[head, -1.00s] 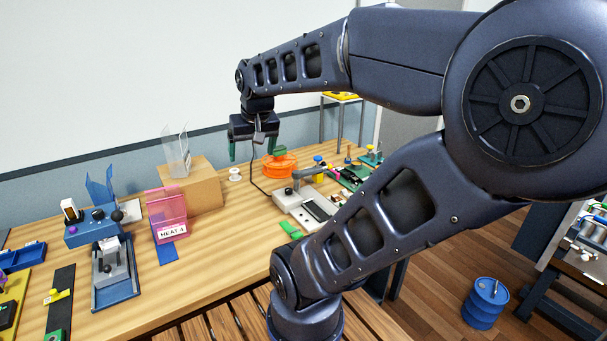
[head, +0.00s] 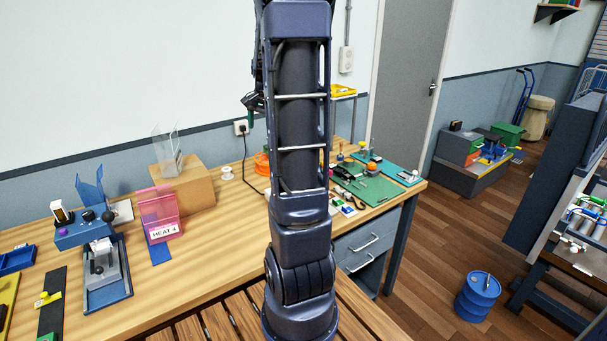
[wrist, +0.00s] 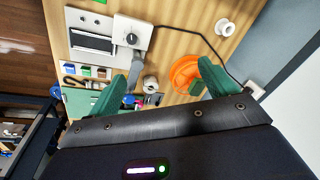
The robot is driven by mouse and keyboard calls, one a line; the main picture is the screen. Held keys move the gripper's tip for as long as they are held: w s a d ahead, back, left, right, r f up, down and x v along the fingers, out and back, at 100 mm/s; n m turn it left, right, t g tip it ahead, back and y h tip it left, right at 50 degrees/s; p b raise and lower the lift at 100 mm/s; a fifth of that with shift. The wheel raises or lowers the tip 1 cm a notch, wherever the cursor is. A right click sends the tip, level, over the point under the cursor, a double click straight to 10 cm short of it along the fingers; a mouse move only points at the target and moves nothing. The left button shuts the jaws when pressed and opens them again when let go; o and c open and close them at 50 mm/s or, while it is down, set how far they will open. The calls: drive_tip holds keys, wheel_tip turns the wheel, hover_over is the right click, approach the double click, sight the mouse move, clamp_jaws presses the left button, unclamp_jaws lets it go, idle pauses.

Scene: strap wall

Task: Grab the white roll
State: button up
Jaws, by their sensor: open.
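A small white spool-shaped roll (head: 227,173) stands on the wooden bench, right of the cardboard box. It also shows near the top right of the wrist view (wrist: 226,27), beside a black cable. My gripper is open, with its two green fingers (wrist: 171,63) apart and nothing held between them. It is above the bench, and the white roll lies beyond its fingertips, off to the right in the wrist view. In the head view my upright arm hides most of the gripper; one green finger (head: 250,117) shows at the arm's left edge.
An orange round container (wrist: 186,74) with a green piece is near the right finger. A grey device with a dial (wrist: 131,38) is at upper left in the wrist view. A cardboard box (head: 184,189) and pink HEAT 4 panel (head: 159,214) stand left of the roll.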

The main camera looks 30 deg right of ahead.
drive_tip(key=w+d+f+m, duration=0.3)
drive_tip(key=d+f, duration=0.3)
drive_tip(key=d, duration=0.1)
drive_tip(key=w+d+f+m+g, duration=0.1)
drive_tip(key=w+d+f+m, duration=0.2)
drive_tip(key=d+f, duration=0.3)
drive_tip(key=w+d+f+m+g, duration=0.1)
drive_tip(key=w+d+f+m, duration=0.1)
drive_tip(key=d+f, duration=0.5)
drive_tip(key=shift+w+d+m, duration=0.2)
drive_tip(key=shift+w+d, duration=0.15)
drive_tip(key=shift+d, duration=0.3)
drive_tip(key=shift+w+d+m, duration=0.2)
drive_tip(key=shift+w+d, duration=0.1)
drive_tip(key=shift+d, duration=0.3)
wheel_tip(320, 180, down, 6)
drive_tip(key=shift+d+r, duration=0.1)
drive_tip(key=shift+s+d+f, duration=0.1)
drive_tip(key=shift+s+f, duration=0.05)
drive_tip(key=shift+f, duration=1.15)
drive_tip(key=shift+s+d+f, duration=0.1)
drive_tip(key=shift+s+f, duration=0.05)
drive_tip(key=shift+f, duration=1.15)
drive_tip(key=shift+c, duration=0.5)
drive_tip(key=c, duration=1)
